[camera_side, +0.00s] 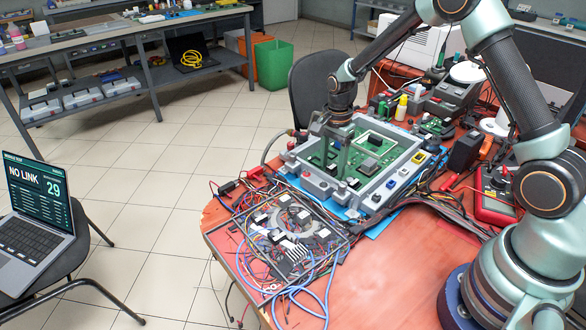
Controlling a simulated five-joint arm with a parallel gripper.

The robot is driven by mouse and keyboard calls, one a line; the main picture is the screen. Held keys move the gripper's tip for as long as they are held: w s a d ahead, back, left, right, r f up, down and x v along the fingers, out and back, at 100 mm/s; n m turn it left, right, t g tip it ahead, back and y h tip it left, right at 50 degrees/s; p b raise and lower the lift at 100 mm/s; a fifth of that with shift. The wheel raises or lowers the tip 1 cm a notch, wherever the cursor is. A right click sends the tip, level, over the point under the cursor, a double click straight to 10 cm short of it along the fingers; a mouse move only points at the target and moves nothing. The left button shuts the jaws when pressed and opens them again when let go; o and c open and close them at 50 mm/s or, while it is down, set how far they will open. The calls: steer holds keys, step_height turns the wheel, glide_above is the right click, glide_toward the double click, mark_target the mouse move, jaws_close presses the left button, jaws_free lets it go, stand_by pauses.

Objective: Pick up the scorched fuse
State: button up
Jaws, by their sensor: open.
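My gripper (334,168) points down over a green circuit board (390,150) set in a grey frame on the red-orange table. Its two fingers are apart, and I see nothing held between them. The fingertips are close to the left part of the board; I cannot tell whether they touch it. I cannot make out a scorched fuse: the parts on the board are too small to tell apart, and my gripper hides some of the board.
A tangle of wires and modules (290,235) lies at the table's front left. A red multimeter (495,195) and a yellow-capped bottle (402,107) stand near the board. Cables run along the frame's right side. The table's front middle (400,270) is bare.

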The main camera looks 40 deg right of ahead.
mark_target(332, 165)
jaws_close()
steer(key=shift+r, duration=0.1)
step_height(332, 165, up, 20)
stand_by(0.6)
